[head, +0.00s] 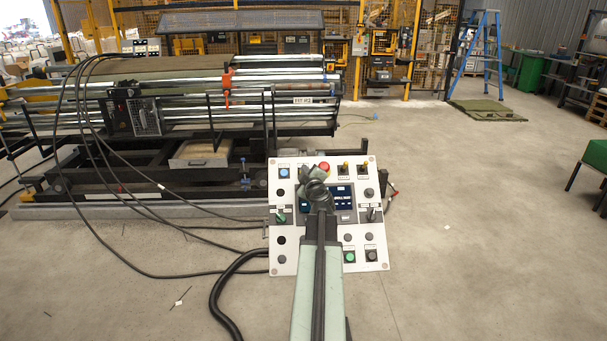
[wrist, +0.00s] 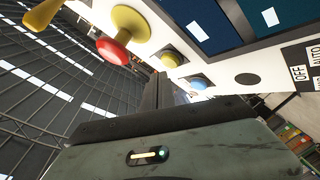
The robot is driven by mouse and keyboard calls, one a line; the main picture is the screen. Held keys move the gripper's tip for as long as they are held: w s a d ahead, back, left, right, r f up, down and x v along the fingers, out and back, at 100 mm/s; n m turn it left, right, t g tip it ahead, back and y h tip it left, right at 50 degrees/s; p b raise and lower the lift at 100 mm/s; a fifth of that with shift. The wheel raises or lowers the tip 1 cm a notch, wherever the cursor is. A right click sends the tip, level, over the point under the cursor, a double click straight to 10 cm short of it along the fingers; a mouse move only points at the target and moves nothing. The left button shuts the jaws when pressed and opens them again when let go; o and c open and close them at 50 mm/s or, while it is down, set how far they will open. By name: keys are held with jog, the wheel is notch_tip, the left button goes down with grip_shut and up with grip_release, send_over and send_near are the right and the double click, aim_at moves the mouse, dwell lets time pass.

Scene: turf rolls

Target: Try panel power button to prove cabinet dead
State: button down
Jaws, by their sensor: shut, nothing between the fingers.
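The control panel (head: 287,261) is a white tilted plate with a dark screen (head: 345,203), buttons and selector switches. A blue button (head: 284,173) is at its upper left, and a green button (head: 350,257) is near its lower edge. In the wrist view, the blue button (wrist: 200,82), an amber button (wrist: 172,59) and the red mushroom stop button (wrist: 113,50) line the panel's edge. My gripper (wrist: 168,88) is shut and empty, its fingers pointing towards the blue and amber buttons. I cannot tell whether it touches either. My arm hides part of the panel. Which button is power is unreadable.
A roller machine (head: 180,105) stands behind the panel at left. Black cables (head: 130,170) hang from it and run over the floor. A blue ladder (head: 487,55) and a turf piece (head: 487,110) are at back right. The floor right of the panel is mostly clear.

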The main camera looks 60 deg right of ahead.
dwell(0.3)
jog(key=shift+w+d+f+b, duration=0.25)
jog(key=shift+f+b, duration=0.1)
jog(key=shift+w+d+f+b, duration=0.15)
jog(key=shift+d+f+b, duration=0.05)
jog(key=shift+f+b, duration=0.15)
dwell(0.7)
jog(key=shift+r, duration=0.1)
jog(key=shift+s+a+r+p, duration=0.3)
jog(key=shift+a+r+p, duration=0.15)
jog(key=shift+r+p, duration=0.2)
jog(key=a+r+p, duration=0.1)
jog(key=s+r+p, duration=0.1)
jog(key=s+a+r+p, duration=0.1)
jog(key=p, duration=0.1)
jog(key=shift+a+r, duration=0.3)
jog(key=shift+r, duration=0.05)
jog(key=shift+w, duration=0.1)
dwell(0.7)
